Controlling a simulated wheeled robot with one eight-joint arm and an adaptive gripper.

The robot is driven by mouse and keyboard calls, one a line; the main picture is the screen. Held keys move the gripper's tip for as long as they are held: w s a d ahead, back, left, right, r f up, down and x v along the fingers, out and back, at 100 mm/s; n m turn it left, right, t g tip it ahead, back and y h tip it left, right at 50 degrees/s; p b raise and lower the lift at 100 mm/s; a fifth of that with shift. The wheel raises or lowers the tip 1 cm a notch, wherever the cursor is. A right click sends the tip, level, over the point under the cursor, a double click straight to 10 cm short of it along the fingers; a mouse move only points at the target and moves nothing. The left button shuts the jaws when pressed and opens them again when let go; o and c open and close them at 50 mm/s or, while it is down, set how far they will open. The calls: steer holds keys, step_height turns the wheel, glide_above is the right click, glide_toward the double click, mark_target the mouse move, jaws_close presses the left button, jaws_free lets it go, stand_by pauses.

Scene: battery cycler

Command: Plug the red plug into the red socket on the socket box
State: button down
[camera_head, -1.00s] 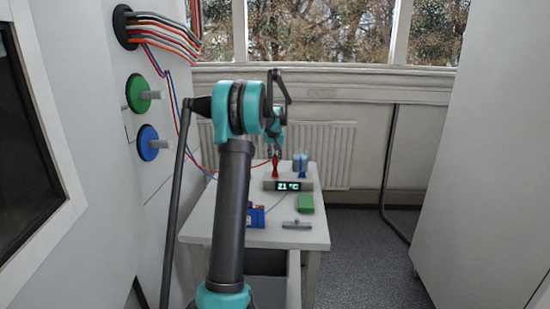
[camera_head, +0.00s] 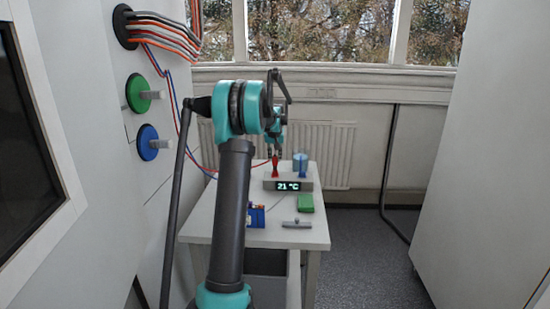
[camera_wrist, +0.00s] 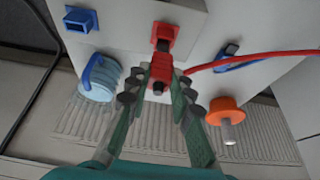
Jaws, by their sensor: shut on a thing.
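The socket box (camera_head: 310,184) with a lit 21 °C display stands on the white table. In the wrist view its red socket (camera_wrist: 164,34) is at top centre, and a blue socket (camera_wrist: 80,18) is to its left. The red plug (camera_wrist: 160,70) is just below the red socket, in line with it, its red cable running off to the right. My gripper (camera_wrist: 162,84) is shut on the red plug, one finger on each side. I cannot tell whether the plug's tip is inside the socket. In the head view my gripper (camera_head: 277,152) is above the red parts at the box.
A light-blue cylinder with a blue handle (camera_wrist: 98,78) stands near the box. An orange disc with a metal pin (camera_wrist: 226,111) is to the right. A green block (camera_head: 305,203) and a blue item (camera_head: 256,215) lie on the table (camera_head: 225,222). A radiator stands behind.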

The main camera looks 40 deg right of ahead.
mark_target(275, 160)
steer(key=shift+f, duration=1.5)
stand_by(1.8)
steer(key=c, duration=1.3)
jaws_free()
steer(key=shift+o, duration=0.2)
steer(key=v, duration=1.2)
steer(key=shift+s, duration=0.15)
